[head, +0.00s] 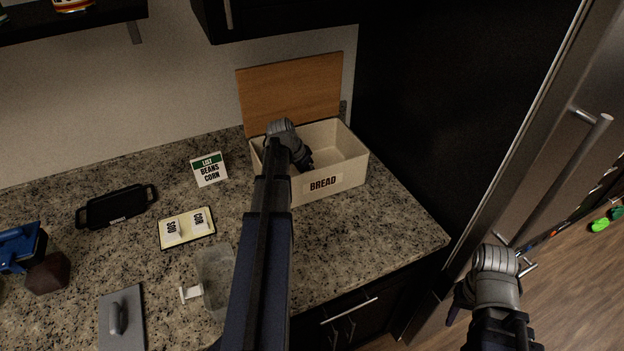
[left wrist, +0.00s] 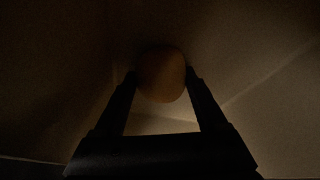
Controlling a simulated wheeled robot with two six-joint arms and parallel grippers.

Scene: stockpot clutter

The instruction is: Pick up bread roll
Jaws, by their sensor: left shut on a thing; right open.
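In the left wrist view a rounded brown bread roll (left wrist: 161,74) sits between the fingertips of my left gripper (left wrist: 161,80), which is shut on it. The picture is dark, and I cannot tell whether the roll touches the floor of the box. In the head view my left gripper (head: 300,158) reaches down into the open cream bread box (head: 324,184), labelled BREAD; the roll is hidden there. The wooden lid (head: 291,92) stands up at the back of the box. My right gripper (head: 459,304) is open and empty, off the counter's right front.
A list card (head: 209,169) reading BEANS CORN stands left of the box. A two-part card tray (head: 187,228), black pan (head: 117,206), clear container (head: 214,280) and grey handled plate (head: 121,319) lie on the counter. The fridge handle (head: 569,180) juts out at right.

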